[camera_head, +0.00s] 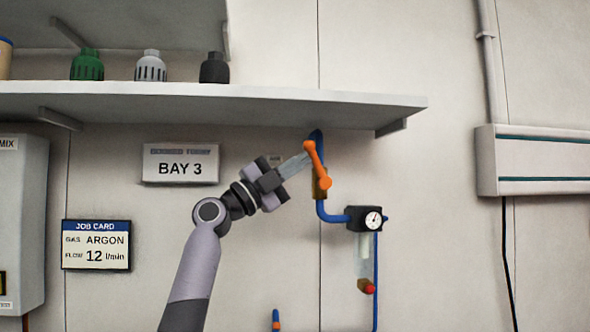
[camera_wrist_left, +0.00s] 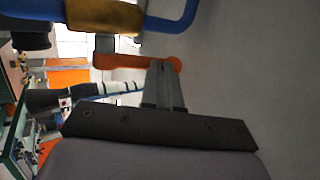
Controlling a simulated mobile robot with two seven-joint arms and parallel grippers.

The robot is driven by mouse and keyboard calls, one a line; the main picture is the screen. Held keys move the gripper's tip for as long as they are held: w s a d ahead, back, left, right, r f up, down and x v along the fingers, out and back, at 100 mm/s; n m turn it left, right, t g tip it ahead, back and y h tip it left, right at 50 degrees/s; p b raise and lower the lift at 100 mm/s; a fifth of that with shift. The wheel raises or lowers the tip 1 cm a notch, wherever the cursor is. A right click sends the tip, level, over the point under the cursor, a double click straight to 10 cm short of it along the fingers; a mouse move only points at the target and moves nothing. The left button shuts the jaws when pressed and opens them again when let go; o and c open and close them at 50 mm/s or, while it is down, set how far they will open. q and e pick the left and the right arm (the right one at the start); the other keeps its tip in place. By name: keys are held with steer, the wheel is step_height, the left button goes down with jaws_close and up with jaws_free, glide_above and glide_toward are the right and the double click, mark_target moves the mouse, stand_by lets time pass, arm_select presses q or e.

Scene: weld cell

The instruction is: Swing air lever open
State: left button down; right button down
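The orange air lever (camera_head: 316,163) slants down to the right across a brass valve body (camera_head: 320,190) on a blue pipe (camera_head: 334,218). In the left wrist view the lever (camera_wrist_left: 135,62) lies level, its round end at the fingertips, with the brass body (camera_wrist_left: 118,18) above. My left gripper (camera_head: 306,158) reaches up from the left. Its fingers look shut together, with their tips (camera_wrist_left: 163,66) at the lever's upper end. They look touching or nearly so; I cannot tell which. My right gripper is in neither view.
A grey shelf (camera_head: 230,98) with several caps overhangs my left gripper. A gauge (camera_head: 366,218) with a clear flow tube (camera_head: 363,247) hangs right of and below the lever. A BAY 3 sign (camera_head: 180,164) and job card (camera_head: 96,246) are on the wall.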

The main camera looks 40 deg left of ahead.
arm_select(q)
steer(key=shift+w+d+r, duration=0.35)
steer(key=shift+w+r, duration=0.05)
steer(key=shift+r, duration=0.1)
steer(key=shift+w+d+r, duration=0.3)
steer(key=shift+w+r, duration=0.05)
steer(key=shift+r, duration=0.15)
stand_by(0.4)
